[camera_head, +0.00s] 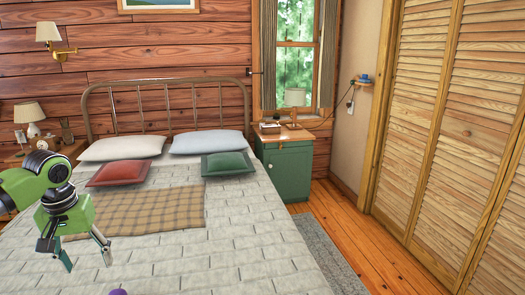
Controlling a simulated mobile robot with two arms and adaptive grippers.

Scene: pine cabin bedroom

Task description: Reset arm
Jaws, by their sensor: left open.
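My left gripper (86,257) is in the lower left of the head view, at the end of my green and black arm. Its two fingers point down and are spread wide apart, with nothing between them. It appears in front of the grey patterned bed cover (205,250); how high it is above the bed I cannot tell. My right gripper is not in view.
The bed holds two pale pillows, a red cushion (119,173), a green cushion (227,164) and a plaid blanket (160,211). A green nightstand (289,172) with a lamp stands right of it. Wooden floor (375,250) is clear before the louvered doors (440,120).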

